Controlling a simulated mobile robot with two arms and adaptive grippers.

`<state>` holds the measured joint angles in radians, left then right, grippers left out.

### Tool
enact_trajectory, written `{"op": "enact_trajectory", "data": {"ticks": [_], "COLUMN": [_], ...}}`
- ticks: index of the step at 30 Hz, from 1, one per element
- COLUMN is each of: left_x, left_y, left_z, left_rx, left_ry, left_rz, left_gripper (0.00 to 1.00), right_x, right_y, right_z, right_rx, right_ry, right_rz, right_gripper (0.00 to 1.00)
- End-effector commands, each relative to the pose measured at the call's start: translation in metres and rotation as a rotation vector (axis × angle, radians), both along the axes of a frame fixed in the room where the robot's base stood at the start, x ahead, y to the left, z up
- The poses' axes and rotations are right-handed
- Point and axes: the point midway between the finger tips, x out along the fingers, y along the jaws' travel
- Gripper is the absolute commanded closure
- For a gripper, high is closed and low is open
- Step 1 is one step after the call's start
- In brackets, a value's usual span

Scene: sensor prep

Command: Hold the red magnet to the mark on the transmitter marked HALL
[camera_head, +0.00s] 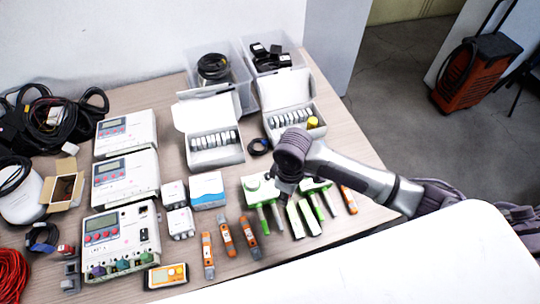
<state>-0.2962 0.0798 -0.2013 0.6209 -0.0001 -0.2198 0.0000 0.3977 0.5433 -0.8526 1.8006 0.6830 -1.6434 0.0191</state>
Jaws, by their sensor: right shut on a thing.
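My right gripper (285,193) points down over the right part of the table, beside the green-and-white devices. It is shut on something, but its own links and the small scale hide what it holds. Green-and-white devices (258,187) lie just left of it, and others (318,186) lie just right. Slim orange-and-grey handheld devices (227,239) lie in front to the left. No HALL marking is readable, so I cannot tell which one is the transmitter. I cannot make out the red magnet for certain. My left gripper is not in view.
White instruments with displays (125,178) stand at left. Open white boxes (216,147) and clear bins (207,100) stand behind. A red cable coil (12,277) lies at the left edge. A white surface (420,262) fills the front right. An orange case (478,72) stands on the floor.

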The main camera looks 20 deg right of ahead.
Motion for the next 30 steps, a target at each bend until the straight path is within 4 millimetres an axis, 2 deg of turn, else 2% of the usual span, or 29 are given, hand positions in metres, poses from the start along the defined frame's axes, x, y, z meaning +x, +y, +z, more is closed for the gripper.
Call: {"op": "enact_trajectory", "data": {"ticks": [1, 3, 6, 11, 17, 30], "left_x": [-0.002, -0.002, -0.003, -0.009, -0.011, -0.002], "left_y": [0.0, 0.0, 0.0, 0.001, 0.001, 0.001], "left_z": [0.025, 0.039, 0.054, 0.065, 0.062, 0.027], "left_rx": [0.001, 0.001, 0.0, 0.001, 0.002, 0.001], "left_ry": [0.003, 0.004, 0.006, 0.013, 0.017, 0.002], "left_rz": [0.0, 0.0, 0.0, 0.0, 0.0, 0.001], "left_gripper": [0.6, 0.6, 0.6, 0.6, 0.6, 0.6], "right_x": [0.011, 0.023, 0.038, 0.052, 0.056, 0.056], "right_y": [0.005, 0.011, 0.016, 0.02, 0.021, 0.021], "right_z": [0.017, 0.021, 0.024, 0.026, 0.019, -0.011], "right_rx": [0.0, 0.0, -0.004, -0.012, -0.015, -0.015], "right_ry": [-0.003, -0.01, -0.017, -0.027, -0.029, -0.03], "right_rz": [0.115, 0.283, 0.483, 0.681, 0.747, 0.743], "right_gripper": [1.0, 1.0, 1.0, 1.0, 1.0, 1.0]}}
